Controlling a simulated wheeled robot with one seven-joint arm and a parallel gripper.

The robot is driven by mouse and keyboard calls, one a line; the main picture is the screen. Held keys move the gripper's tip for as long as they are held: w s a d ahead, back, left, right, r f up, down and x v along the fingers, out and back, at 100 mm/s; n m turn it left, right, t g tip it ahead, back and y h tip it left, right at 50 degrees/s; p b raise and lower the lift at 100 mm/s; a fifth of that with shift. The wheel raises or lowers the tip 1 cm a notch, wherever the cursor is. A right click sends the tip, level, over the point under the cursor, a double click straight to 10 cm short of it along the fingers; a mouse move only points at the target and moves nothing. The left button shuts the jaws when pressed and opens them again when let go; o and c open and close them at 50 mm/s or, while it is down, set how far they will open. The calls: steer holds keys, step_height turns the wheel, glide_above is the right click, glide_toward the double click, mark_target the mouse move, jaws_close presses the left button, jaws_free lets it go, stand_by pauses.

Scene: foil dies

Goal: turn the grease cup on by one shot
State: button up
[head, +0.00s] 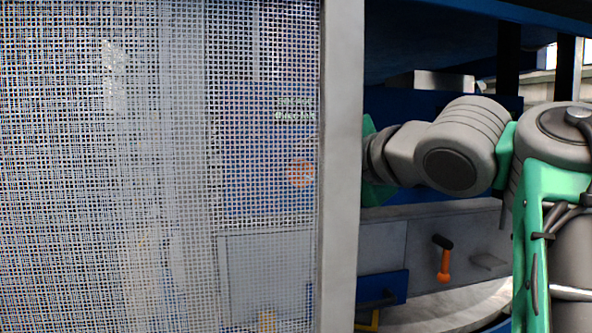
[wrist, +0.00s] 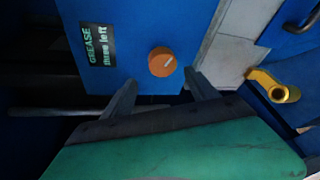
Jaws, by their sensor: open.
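The grease cup is an orange round cap (wrist: 162,62) on a blue panel, with a white mark on its face pointing right and slightly up in the wrist view. In the head view the orange cap (head: 300,173) shows faintly through a mesh. A dark label (wrist: 98,45) beside it reads "GREASE three left". My gripper (wrist: 162,88) is open and empty. Its two fingers point towards the panel, with the cap just beyond the tips and roughly between them. In the head view the fingers are hidden behind the guard's post.
A wire mesh guard (head: 150,170) with a grey post (head: 341,150) fills the left of the head view; my arm reaches behind it. A yellow fitting (wrist: 280,92) lies right of my gripper.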

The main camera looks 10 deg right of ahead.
steer(key=w+n, duration=0.1)
steer(key=w, duration=0.1)
steer(key=w+a+f, duration=0.1)
steer(key=w, duration=0.1)
steer(key=w+f+n, duration=0.1)
steer(key=w, duration=0.2)
steer(key=shift+w+a+n+p, duration=0.1)
steer(key=shift+a+n+p, duration=0.05)
steer(key=shift+n+p, duration=0.2)
steer(key=shift+f, duration=0.1)
steer(key=c, duration=1.4)
